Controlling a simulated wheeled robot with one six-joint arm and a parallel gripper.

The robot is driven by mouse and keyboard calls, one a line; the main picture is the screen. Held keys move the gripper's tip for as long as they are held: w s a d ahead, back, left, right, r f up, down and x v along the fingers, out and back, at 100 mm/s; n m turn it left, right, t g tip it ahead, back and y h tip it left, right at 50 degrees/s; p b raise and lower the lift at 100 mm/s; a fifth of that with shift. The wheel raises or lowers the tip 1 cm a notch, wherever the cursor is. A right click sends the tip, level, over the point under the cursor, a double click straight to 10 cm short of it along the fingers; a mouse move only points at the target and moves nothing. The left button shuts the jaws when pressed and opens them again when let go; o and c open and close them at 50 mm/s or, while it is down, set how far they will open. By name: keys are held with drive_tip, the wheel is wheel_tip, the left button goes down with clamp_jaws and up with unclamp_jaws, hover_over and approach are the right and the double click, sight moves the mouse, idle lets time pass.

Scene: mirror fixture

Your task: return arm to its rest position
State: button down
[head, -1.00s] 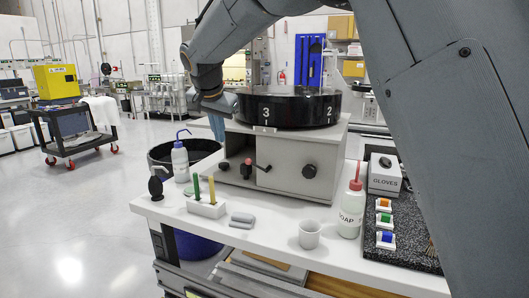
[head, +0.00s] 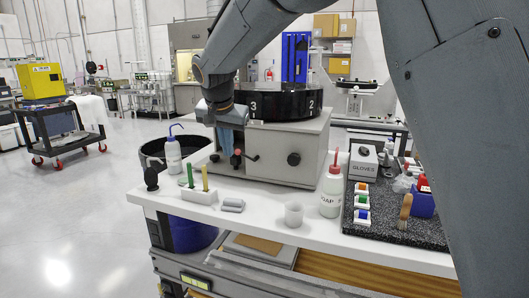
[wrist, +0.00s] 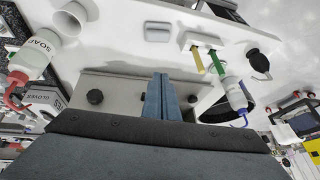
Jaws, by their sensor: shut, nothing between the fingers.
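My arm reaches across the top of the head view, and my grey gripper (head: 238,140) hangs down in front of the grey machine (head: 262,150) with the black numbered drum (head: 285,103). Its blue fingers point down, above the bench, and look empty. In the wrist view my gripper (wrist: 160,90) has its two blue fingers pressed together side by side, with nothing between them. The machine's grey front (wrist: 125,88) lies behind the fingers there. The gap between fingers and machine is hard to judge.
The white bench (head: 262,222) holds a blue-capped bottle (head: 173,154), a green-and-yellow holder (head: 199,195), a white cup (head: 294,215) and a soap bottle (head: 331,190). A black mat (head: 385,233) with coloured blocks and a gloves box (head: 363,162) stands right. Open floor lies left.

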drive_tip(key=s+d+f+n+g, duration=0.1)
drive_tip(key=s+d+f, duration=0.45)
drive_tip(key=d, duration=0.25)
drive_tip(key=s+d+f+g, duration=0.2)
drive_tip(key=s+d+f, duration=0.3)
drive_tip(key=s+d, duration=0.3)
drive_tip(key=s+d+f+n+g, duration=0.1)
drive_tip(key=s+d+f, duration=0.5)
drive_tip(key=d, duration=0.3)
drive_tip(key=s+d+f, duration=0.2)
drive_tip(key=s, duration=0.4)
drive_tip(key=s+d+f+n+g, duration=0.1)
drive_tip(key=s+d+f, duration=0.1)
drive_tip(key=s, duration=0.4)
drive_tip(key=shift+d+f, duration=0.3)
drive_tip(key=shift+d, duration=0.2)
